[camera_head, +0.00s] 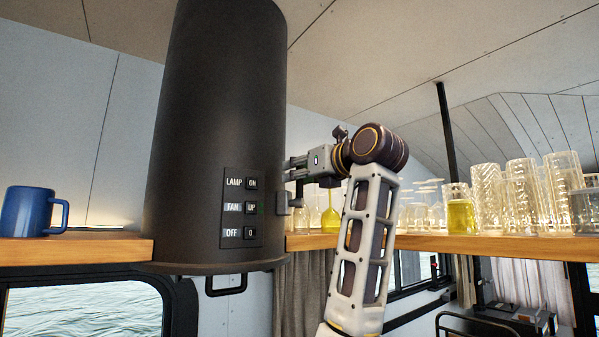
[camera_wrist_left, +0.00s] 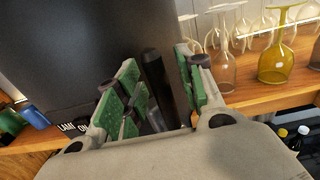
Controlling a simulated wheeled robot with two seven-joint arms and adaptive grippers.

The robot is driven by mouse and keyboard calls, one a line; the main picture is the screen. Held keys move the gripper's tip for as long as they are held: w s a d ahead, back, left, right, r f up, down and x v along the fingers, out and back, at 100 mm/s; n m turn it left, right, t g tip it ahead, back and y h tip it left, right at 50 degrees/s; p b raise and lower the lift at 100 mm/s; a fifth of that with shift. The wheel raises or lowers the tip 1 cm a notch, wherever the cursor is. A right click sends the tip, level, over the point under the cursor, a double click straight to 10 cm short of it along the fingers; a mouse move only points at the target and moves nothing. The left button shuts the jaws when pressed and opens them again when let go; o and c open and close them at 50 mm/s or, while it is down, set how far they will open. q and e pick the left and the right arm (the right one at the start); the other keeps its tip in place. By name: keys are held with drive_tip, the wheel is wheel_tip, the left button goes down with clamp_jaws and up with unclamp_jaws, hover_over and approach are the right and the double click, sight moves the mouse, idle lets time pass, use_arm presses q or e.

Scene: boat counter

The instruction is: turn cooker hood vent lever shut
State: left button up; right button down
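The cooker hood (camera_head: 215,110) is a large dark cylinder with a panel marked LAMP, FAN and OFF. A small grey mount (camera_head: 283,203) sits on its right side. My left gripper (camera_head: 291,170) is at that side, just above the mount. In the left wrist view, a dark upright rod (camera_wrist_left: 157,80), apparently the vent lever, stands between the green finger pads of my left gripper (camera_wrist_left: 160,90). The fingers look apart, with the rod nearer the right pad. Contact cannot be told. The lever is mostly hidden in the head view. My right gripper is not in view.
A wooden shelf (camera_head: 460,243) runs right of the hood with several glasses, including a yellow one (camera_head: 460,215). A blue mug (camera_head: 32,212) stands on the left shelf. A black loop handle (camera_head: 226,288) hangs under the hood.

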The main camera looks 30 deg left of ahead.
use_arm(q)
drive_tip(key=c, duration=0.7)
clamp_jaws()
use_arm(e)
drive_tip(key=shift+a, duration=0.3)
use_arm(q)
drive_tip(key=shift+a, duration=0.1)
